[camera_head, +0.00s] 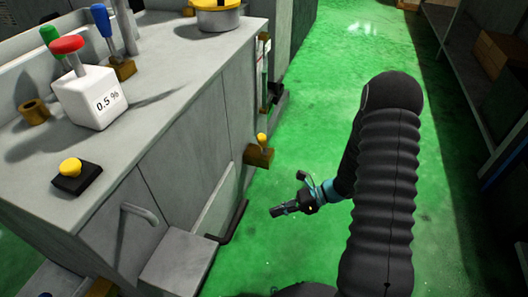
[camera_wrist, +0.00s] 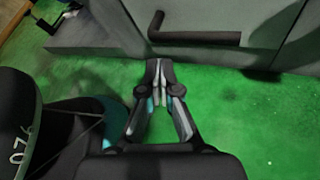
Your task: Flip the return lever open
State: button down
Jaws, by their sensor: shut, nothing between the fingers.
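My gripper (camera_head: 278,210) is shut and empty in the head view, low over the green floor to the right of the grey machine. Its closed fingertips (camera_wrist: 159,66) also show in the wrist view. A dark L-shaped lever (camera_head: 236,222) sticks out low on the machine's side, left of my gripper and apart from it. In the wrist view this dark bar (camera_wrist: 195,37) lies beyond the fingertips, with a gap between. No label shows, so I cannot tell for certain that it is the return lever.
The machine (camera_head: 185,150) has a brown block with a yellow knob (camera_head: 259,153) on its side, above my gripper. A grey bent handle (camera_head: 139,213) and a grey box (camera_head: 178,262) are at its front. Green floor (camera_head: 330,100) is open behind; shelving (camera_head: 465,60) stands at right.

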aim_at(263, 145)
jog(key=w+f+m+t+y, duration=0.2)
jog(key=w+f+m+t, duration=0.35)
jog(key=w+m, duration=0.35)
jog(key=w+d+r+m+t, duration=0.45)
jog(key=w+m+t, duration=0.25)
jog(key=m, duration=0.2)
jog(key=w+a+r, duration=0.2)
jog(key=w+a, duration=0.5)
jog(key=w, duration=0.2)
jog(key=shift+w+a+r, duration=0.2)
jog(key=shift+a+r, duration=0.15)
